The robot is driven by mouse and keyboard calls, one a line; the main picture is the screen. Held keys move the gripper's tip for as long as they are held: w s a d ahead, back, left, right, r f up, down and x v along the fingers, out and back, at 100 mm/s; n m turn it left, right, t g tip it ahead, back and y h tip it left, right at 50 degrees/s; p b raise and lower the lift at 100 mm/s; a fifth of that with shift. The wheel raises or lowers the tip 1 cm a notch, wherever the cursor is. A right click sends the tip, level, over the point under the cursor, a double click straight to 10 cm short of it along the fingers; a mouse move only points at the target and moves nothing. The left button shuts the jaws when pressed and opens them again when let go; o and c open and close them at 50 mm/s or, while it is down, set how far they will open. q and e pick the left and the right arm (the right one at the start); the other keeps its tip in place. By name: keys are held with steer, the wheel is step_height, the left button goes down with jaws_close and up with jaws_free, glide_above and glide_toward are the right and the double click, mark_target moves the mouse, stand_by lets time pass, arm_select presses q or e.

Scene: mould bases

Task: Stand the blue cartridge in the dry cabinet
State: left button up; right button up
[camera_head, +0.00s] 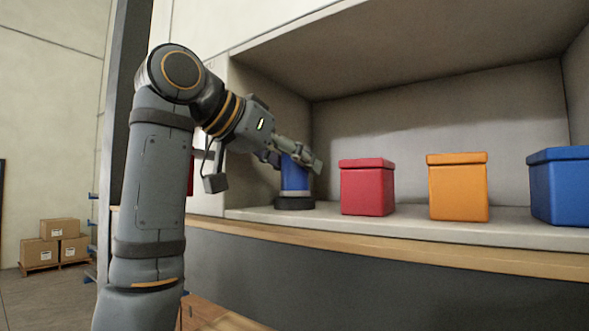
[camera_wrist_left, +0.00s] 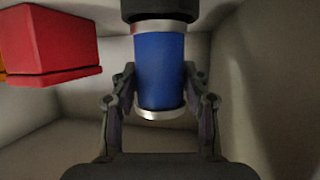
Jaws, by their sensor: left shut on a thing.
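The blue cartridge (camera_head: 294,175) is upright inside the dry cabinet (camera_head: 400,222), near its left wall. It has a dark base (camera_head: 294,203), which appears to rest on the cabinet floor. My left gripper (camera_head: 290,160) is shut on the cartridge, its fingers on either side of the upper part. In the left wrist view the blue cartridge (camera_wrist_left: 160,70) shows between the two fingers of the left gripper (camera_wrist_left: 160,95), with silver bands at both ends and the dark base at the picture's top. My right gripper is not in view.
A red box (camera_head: 367,187), an orange box (camera_head: 458,187) and a blue box (camera_head: 560,187) stand in a row on the cabinet floor, right of the cartridge. The red box also shows in the left wrist view (camera_wrist_left: 50,40). Cardboard boxes (camera_head: 60,229) sit on a pallet at far left.

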arm_select(q)
steer(key=shift+w+f, duration=0.15)
steer(key=shift+f, duration=0.6)
steer(key=shift+a, duration=0.1)
steer(key=shift+f, duration=0.25)
steer(key=o, duration=1)
steer(key=shift+r, duration=0.1)
steer(key=shift+o, duration=1.2)
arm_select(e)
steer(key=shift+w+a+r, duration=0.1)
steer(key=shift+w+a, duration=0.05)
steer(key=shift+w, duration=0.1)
